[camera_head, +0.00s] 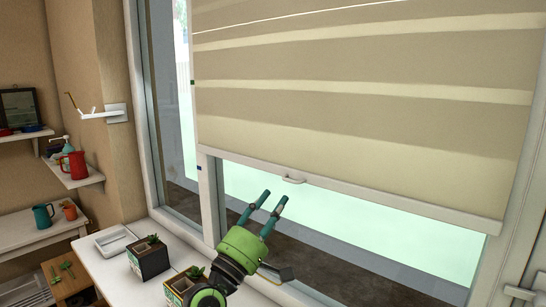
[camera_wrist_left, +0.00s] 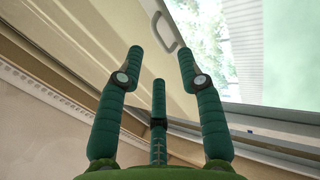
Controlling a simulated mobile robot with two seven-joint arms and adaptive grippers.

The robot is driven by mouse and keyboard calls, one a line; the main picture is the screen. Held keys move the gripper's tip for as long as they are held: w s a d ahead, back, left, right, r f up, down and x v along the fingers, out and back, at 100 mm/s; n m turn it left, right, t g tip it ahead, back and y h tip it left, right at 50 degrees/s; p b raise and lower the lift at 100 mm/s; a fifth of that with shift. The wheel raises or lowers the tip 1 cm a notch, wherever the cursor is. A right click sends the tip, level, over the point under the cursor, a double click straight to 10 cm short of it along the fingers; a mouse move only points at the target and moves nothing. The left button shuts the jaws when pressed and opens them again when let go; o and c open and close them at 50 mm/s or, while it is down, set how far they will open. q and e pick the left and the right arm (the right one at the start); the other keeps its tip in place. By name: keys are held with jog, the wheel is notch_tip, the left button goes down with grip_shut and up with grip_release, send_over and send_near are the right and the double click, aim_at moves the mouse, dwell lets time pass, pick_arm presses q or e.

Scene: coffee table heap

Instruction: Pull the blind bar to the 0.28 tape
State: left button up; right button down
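The white blind bar (camera_head: 400,203) runs along the bottom edge of the beige blind (camera_head: 370,100), above a bare strip of window. A small loop handle (camera_head: 293,178) hangs from it; the handle also shows in the wrist view (camera_wrist_left: 163,32), beyond the fingertips. My left gripper (camera_head: 274,198) is open and empty, below and slightly left of the handle, apart from it. Its spread green fingers fill the wrist view (camera_wrist_left: 160,52). A small blue mark (camera_head: 199,168) and a small green mark (camera_head: 192,82) sit on the left window frame; no numbers are readable. My right gripper is out of view.
A white sill (camera_head: 178,238) below holds two potted plants, one in a dark pot (camera_head: 149,262), and a white tray (camera_head: 112,240). A white wall bracket (camera_head: 105,113) juts out left of the window. Shelves with a red jug (camera_head: 78,165) stand at left.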

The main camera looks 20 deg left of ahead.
aim_at(289, 181)
pick_arm(q)
jog(key=p+x, duration=0.2)
jog(key=x, duration=0.4)
jog(key=shift+r, duration=0.25)
grip_shut()
